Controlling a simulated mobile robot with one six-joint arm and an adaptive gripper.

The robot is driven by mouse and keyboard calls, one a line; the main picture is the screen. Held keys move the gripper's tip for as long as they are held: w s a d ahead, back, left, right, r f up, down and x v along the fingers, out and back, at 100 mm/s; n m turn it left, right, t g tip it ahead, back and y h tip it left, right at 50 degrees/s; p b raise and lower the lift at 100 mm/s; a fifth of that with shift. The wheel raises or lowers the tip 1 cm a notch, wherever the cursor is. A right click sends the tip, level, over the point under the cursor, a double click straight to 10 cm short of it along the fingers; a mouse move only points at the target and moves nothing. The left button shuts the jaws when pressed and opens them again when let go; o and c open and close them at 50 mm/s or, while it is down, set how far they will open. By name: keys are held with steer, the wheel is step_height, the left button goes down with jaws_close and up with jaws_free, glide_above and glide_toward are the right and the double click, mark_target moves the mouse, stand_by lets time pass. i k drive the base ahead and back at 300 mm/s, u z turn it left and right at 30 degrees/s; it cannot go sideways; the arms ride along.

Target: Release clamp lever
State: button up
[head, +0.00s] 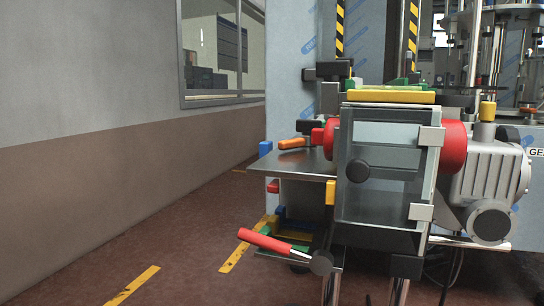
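A lever with a red grip (265,241) and a thin metal rod slants down to the right to a black round hub at the lower front of the machine. A smaller lever with an orange grip (292,143) points left above a flat metal plate, beside a red part. I cannot tell from this view which of the two is the clamp lever, or whether either is clamped. My gripper is not in view.
The machine has a glass-fronted box (385,165), a grey metal plate (300,164) jutting left and a grey motor (492,178) at right. A wall with a window (222,52) runs along the left. The brown floor (165,245) left of the machine is clear.

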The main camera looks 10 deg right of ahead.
mark_target(290, 144)
steer(key=z, duration=1.25)
steer(key=k, duration=0.1)
steer(key=u, duration=2.85)
steer(key=i, duration=1.35)
steer(key=u, duration=0.1)
